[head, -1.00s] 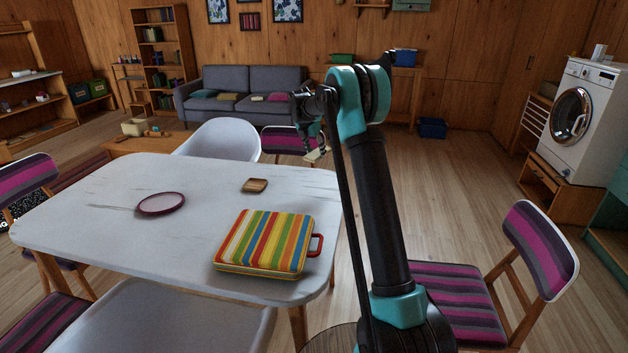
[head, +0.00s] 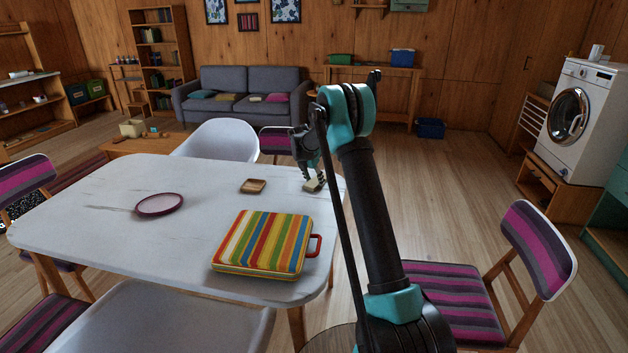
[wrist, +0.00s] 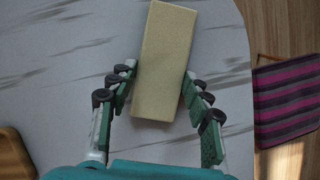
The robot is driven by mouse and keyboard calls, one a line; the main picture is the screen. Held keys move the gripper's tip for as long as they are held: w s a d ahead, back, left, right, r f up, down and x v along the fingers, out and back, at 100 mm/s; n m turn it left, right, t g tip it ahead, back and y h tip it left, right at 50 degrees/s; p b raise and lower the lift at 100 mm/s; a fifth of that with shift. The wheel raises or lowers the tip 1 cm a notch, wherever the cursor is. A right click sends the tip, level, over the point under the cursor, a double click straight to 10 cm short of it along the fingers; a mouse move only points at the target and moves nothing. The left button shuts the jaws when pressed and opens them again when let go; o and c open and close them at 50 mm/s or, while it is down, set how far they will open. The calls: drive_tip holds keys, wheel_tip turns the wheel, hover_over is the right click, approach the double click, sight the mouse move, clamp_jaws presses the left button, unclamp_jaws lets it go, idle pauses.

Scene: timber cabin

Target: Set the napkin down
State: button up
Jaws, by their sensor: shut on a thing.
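The napkin (wrist: 163,62) shows in the wrist view as a pale beige, folded oblong block between my gripper's fingers. My gripper (wrist: 158,85) is shut on its near half, and its far end sticks out beyond the fingertips. In the head view the napkin (head: 314,184) is a small pale piece under my gripper (head: 313,174), at the far right corner of the white marbled table (head: 110,215). I cannot tell whether the napkin touches the tabletop.
A small wooden tray (head: 253,186) lies left of my gripper. A striped chair (wrist: 287,98) is beyond the table's right edge.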

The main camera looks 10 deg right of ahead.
drive_tip(key=shift+f, duration=0.1)
drive_tip(key=o, duration=1.1)
drive_tip(key=shift+o, duration=0.2)
drive_tip(key=v, duration=1.2)
drive_tip(key=s+d+r+m+y, duration=0.1)
drive_tip(key=s+d+m, duration=0.1)
drive_tip(key=s+m, duration=0.3)
drive_tip(key=s+d+r+m, duration=0.1)
drive_tip(key=s+d+m, duration=0.2)
drive_tip(key=s, duration=0.5)
drive_tip(key=s+d+f+m, duration=0.1)
drive_tip(key=s+f+m, duration=0.2)
drive_tip(key=s, duration=0.9)
drive_tip(key=s+d+f+m+y, duration=0.1)
drive_tip(key=s+f+m, duration=0.2)
drive_tip(key=s+m, duration=0.7)
drive_tip(key=s+d+f+m+y, duration=0.1)
drive_tip(key=s+f+m, duration=0.2)
drive_tip(key=s, duration=1.2)
drive_tip(key=m, duration=0.3)
drive_tip(key=shift+s+d+f+m+t, duration=0.25)
drive_tip(key=shift+s+f+m+t, duration=0.05)
drive_tip(key=shift+m+t, duration=0.1)
